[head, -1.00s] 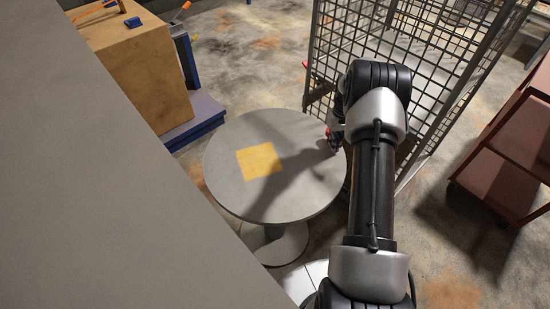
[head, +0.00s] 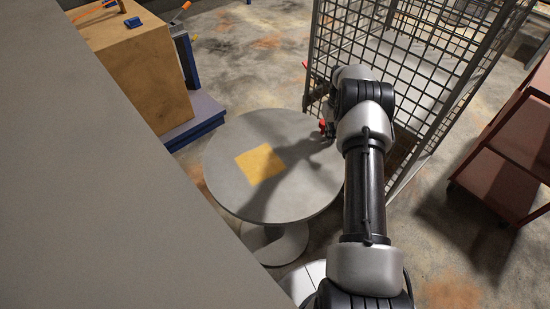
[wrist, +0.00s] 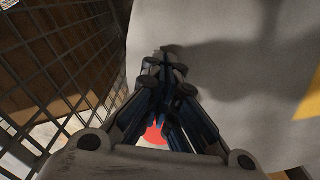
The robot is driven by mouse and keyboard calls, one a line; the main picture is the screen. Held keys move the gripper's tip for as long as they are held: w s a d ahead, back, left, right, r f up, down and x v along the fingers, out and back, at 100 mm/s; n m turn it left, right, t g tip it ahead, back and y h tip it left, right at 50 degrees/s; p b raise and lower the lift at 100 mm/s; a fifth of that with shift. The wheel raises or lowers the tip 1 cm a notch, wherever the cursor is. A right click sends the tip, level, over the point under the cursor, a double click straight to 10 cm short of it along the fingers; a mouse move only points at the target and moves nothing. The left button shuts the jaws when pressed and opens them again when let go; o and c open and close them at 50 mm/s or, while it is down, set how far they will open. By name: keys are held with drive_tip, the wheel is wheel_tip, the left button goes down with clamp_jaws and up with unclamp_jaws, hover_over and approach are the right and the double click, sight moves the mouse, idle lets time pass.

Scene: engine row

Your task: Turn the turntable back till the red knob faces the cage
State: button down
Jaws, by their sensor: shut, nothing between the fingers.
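The turntable (head: 230,190) is a round grey top on a pedestal, with a yellow square (head: 261,164) on it. The red knob (head: 322,126) shows at its far right rim, on the side by the cage (head: 345,45). My gripper (head: 331,132) is at that rim close to the knob, largely hidden by my arm in the head view. In the wrist view my gripper (wrist: 165,65) is shut, fingers together over the grey top. The red knob (wrist: 154,135) shows behind the fingers, partly covered. Whether they touch it I cannot tell.
The wire cage stands just behind and right of the turntable, close to my arm. A red-brown shelf cart (head: 510,150) stands at the right. A wooden box (head: 140,75) on a blue base is at upper left. A large grey surface (head: 90,190) fills the left foreground.

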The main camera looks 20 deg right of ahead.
idle(0.3)
wheel_tip(320, 180, up, 9)
drive_tip(key=p, duration=0.4)
drive_tip(key=shift+p, duration=0.4)
idle(0.3)
